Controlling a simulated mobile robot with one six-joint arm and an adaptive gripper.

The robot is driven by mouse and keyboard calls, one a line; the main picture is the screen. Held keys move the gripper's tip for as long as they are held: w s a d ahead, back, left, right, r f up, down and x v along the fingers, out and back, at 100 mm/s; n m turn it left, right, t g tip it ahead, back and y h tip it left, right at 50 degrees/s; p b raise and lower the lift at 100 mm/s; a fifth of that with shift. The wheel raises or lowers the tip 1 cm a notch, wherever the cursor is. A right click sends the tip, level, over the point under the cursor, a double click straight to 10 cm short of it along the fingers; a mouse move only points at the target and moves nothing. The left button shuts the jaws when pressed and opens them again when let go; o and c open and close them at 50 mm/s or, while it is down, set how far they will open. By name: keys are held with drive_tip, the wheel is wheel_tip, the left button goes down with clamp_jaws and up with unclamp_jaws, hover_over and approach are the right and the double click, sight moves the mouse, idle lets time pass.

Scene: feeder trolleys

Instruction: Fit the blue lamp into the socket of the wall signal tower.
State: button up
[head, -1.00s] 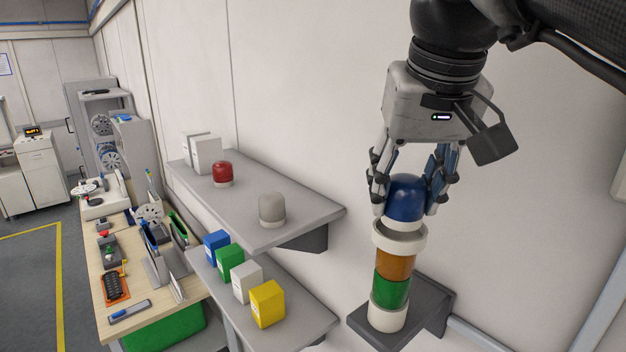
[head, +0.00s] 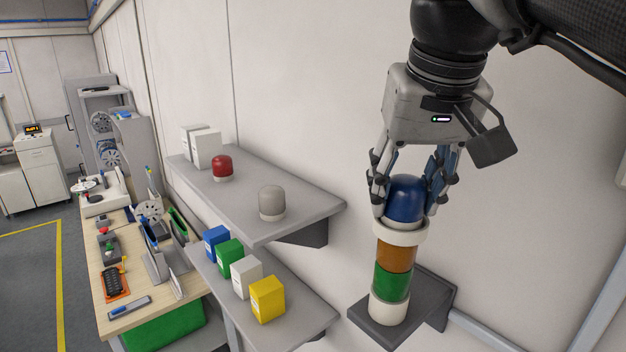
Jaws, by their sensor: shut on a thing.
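The blue lamp (head: 405,200) is a dark blue dome, upright, between the fingers of my gripper (head: 408,192). My gripper points down and is shut on it from both sides. The signal tower (head: 392,283) stands on a dark wall bracket, with an orange section above a green one. Its white socket ring (head: 400,234) is at the top. The lamp's lower part meets the ring, and its white base is mostly hidden there. I cannot tell how deep the lamp sits.
A grey wall shelf (head: 325,208) to the left holds a red lamp (head: 222,167), a grey-white lamp (head: 272,202) and white boxes. A lower shelf (head: 312,323) carries several coloured boxes. A cluttered workbench (head: 140,307) stands farther left. The wall is close behind the tower.

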drive_tip(key=shift+f, duration=0.35)
drive_tip(key=o, duration=1.1)
drive_tip(key=shift+o, duration=0.2)
drive_tip(key=v, duration=1.2)
drive_tip(key=s+f+b, duration=0.3)
drive_tip(key=f+b, duration=0.6)
drive_tip(key=f, duration=1.2)
drive_tip(key=s+f+b, duration=0.4)
drive_tip(key=f+b, duration=0.5)
drive_tip(key=f, duration=1.2)
drive_tip(key=s+f+b, duration=0.3)
drive_tip(key=f+b, duration=0.6)
drive_tip(key=f, duration=1.2)
drive_tip(key=shift+s+d+f+n, duration=0.2)
drive_tip(key=shift+d+f+n, duration=0.05)
drive_tip(key=shift+f+n, duration=0.05)
